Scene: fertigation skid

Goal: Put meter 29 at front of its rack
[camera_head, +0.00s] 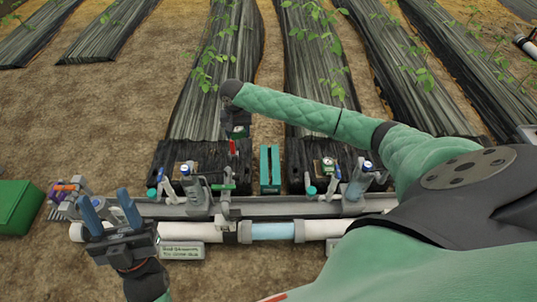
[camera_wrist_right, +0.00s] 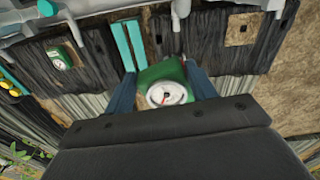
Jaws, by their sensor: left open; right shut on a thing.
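My right gripper (camera_head: 236,128) hangs above the left black board, shut on a green meter (camera_wrist_right: 160,75) with a round white dial and red needle. In the right wrist view the blue fingers are on either side of it; no number is readable. A teal rack (camera_head: 269,168) with two upright bars stands between the two black boards; its bars (camera_wrist_right: 125,42) also show beside the held meter in the wrist view. Another green meter (camera_head: 328,165) sits on the right board and also shows in the wrist view (camera_wrist_right: 60,58). My left gripper (camera_head: 110,212) is open and empty at the lower left.
White pipes (camera_head: 195,231) and a grey rail (camera_head: 270,208) run across the front. Upright valves and grey-blue fittings (camera_head: 197,190) stand close around the boards. A green box (camera_head: 18,205) is at the far left. A sign (camera_head: 181,251) stands in front of the pipe.

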